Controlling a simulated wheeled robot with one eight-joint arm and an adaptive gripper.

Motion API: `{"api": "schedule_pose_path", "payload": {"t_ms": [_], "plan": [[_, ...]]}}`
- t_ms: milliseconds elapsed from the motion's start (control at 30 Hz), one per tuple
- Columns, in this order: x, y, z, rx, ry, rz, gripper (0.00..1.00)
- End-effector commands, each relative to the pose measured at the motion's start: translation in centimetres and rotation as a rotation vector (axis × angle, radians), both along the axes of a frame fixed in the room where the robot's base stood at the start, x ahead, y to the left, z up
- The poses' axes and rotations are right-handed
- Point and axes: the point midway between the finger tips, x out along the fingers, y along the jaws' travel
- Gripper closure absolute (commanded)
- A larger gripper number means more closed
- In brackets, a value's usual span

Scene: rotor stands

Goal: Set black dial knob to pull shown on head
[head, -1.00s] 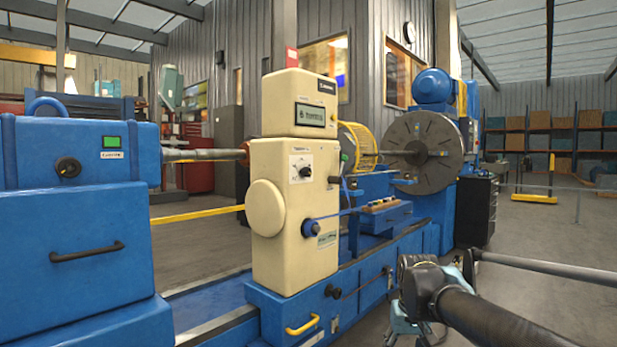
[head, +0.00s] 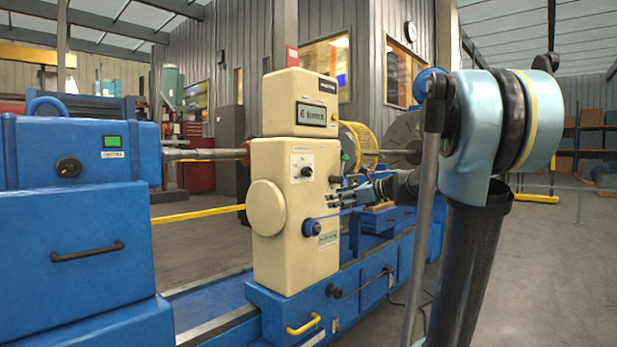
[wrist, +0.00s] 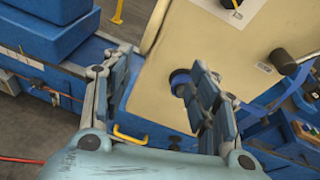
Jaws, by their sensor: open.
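The cream head (head: 293,222) stands upright on the blue machine bed. A small black dial knob (head: 306,171) sits on a white plate on its front; the knob also shows at the top edge of the wrist view (wrist: 229,3). The display (head: 311,114) above it carries text too small to read. My gripper (head: 334,199) is open and empty, in front of the head's right side, below and right of the dial knob. In the wrist view my gripper's fingers (wrist: 158,82) are spread apart over the cream face. The knob's pointer setting cannot be read.
A blue round knob (head: 311,228) sits low on the cream face. A black-ended lever (wrist: 279,57) sticks out near the right finger. Another black knob (head: 68,167) is on the blue box (head: 30,150) at left. The floor at right is open.

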Motion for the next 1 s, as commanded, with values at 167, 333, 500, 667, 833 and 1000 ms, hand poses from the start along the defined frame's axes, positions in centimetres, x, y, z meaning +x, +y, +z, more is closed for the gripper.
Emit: {"api": "schedule_pose_path", "payload": {"t_ms": [167, 333, 500, 667, 833, 1000], "plan": [[5.6, -1.0, 4.8, 0.303, 0.152, -0.091, 0.46], [8.0, -1.6, 6.8, 0.455, 0.231, -0.123, 0.46], [9.0, -1.2, 7.3, 0.488, 0.249, -0.128, 0.46], [10.2, 0.5, 7.2, 0.486, 0.247, -0.126, 0.46], [12.0, 2.9, 7.2, 0.484, 0.247, -0.124, 0.46], [13.9, 5.3, 7.2, 0.483, 0.247, -0.126, 0.46]]}}
